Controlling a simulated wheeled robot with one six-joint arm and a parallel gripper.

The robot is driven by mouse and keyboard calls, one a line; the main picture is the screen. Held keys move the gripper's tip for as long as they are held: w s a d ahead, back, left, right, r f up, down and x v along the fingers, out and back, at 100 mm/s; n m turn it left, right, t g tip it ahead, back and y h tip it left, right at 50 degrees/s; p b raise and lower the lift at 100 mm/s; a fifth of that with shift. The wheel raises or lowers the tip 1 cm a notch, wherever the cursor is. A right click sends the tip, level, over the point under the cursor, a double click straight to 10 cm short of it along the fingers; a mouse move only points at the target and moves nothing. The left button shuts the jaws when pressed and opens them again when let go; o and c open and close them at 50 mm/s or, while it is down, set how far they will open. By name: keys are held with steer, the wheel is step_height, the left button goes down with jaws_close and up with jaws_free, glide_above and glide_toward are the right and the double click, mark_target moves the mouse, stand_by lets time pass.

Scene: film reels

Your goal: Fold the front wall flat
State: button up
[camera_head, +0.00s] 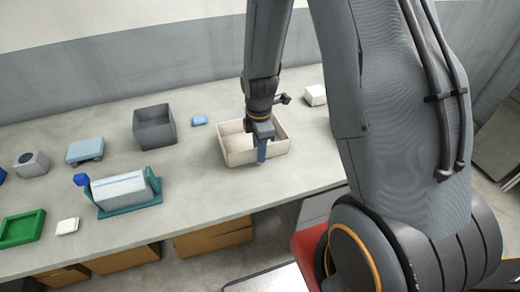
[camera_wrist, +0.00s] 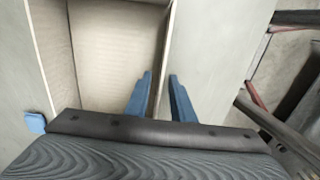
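The cream open box (camera_head: 228,148) stands on the grey table near the front edge, its walls upright. Its front wall (camera_head: 240,160) faces the table edge. My gripper (camera_head: 262,152) points down at the front wall, toward its right part. In the wrist view my gripper (camera_wrist: 160,92) has its two blue fingers apart. One finger is on the inner side of the wall (camera_wrist: 161,75) and the other on the outer side, with gaps showing. The box floor (camera_wrist: 115,60) looks empty where visible. My gripper hides part of the box in the head view.
A dark grey bin (camera_head: 154,128) and a small blue block (camera_head: 199,120) stand left of the box. A white block in a teal holder (camera_head: 125,190) and a green tray (camera_head: 22,229) are farther left. A white box (camera_head: 315,95) is behind right.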

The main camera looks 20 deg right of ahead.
jaws_close()
steer(key=shift+d, duration=0.15)
